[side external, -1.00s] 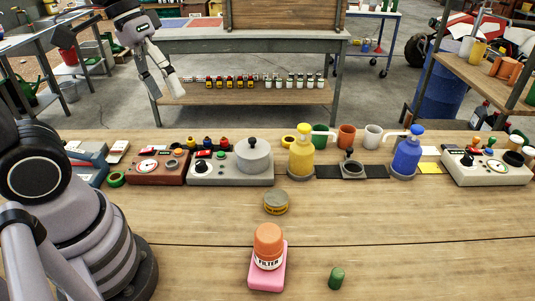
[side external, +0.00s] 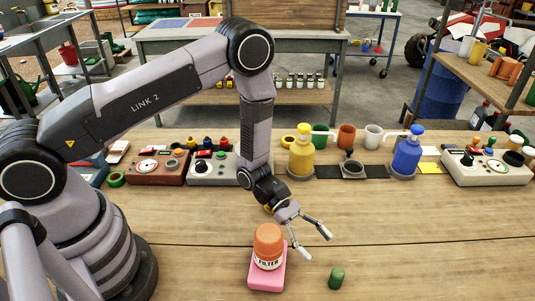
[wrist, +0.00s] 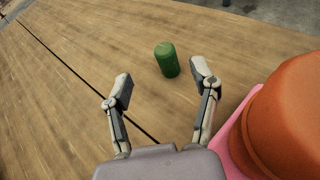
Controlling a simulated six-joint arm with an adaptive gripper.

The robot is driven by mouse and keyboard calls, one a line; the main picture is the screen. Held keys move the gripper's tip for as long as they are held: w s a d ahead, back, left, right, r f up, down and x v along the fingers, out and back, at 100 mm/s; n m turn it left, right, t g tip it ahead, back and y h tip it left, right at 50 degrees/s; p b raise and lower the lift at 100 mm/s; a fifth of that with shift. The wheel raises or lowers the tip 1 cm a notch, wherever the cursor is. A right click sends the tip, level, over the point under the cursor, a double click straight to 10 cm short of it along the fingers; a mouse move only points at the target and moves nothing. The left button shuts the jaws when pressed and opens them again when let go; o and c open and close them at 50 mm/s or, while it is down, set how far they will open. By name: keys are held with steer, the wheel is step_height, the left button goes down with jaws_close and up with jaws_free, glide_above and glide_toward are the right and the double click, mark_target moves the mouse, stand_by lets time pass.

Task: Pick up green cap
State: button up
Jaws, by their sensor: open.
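The green cap (side external: 337,278) is a small dark green cylinder standing on the wooden table at the front right of the side view. In the wrist view the green cap (wrist: 166,59) shows ahead of my gripper, beyond the fingertips and nearer the right one. My gripper (side external: 312,243) is open and empty, above the table and up-left of the cap in the side view. In the wrist view my gripper (wrist: 163,80) has its two fingers spread apart, with bare table between them. Nothing hides the cap.
An orange-capped filter jar (side external: 268,243) stands on a pink block (side external: 266,279) close to my gripper; the orange lid (wrist: 288,115) fills the right of the wrist view. Yellow (side external: 301,152) and blue (side external: 406,157) pump bottles stand behind. The table right of the cap is clear.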

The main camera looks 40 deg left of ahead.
mark_target(338, 275)
steer(key=shift+d+f, duration=0.15)
steer(key=shift+f, duration=0.5)
steer(key=shift+s+d+f+n, duration=0.1)
steer(key=shift+d+f+n, duration=0.1)
steer(key=shift+d+n, duration=0.1)
steer(key=x, duration=0.6)
steer(key=shift+s+d+f, duration=0.1)
steer(key=shift+d+f, duration=0.1)
steer(key=shift+f, duration=0.05)
steer(key=c, duration=0.9)
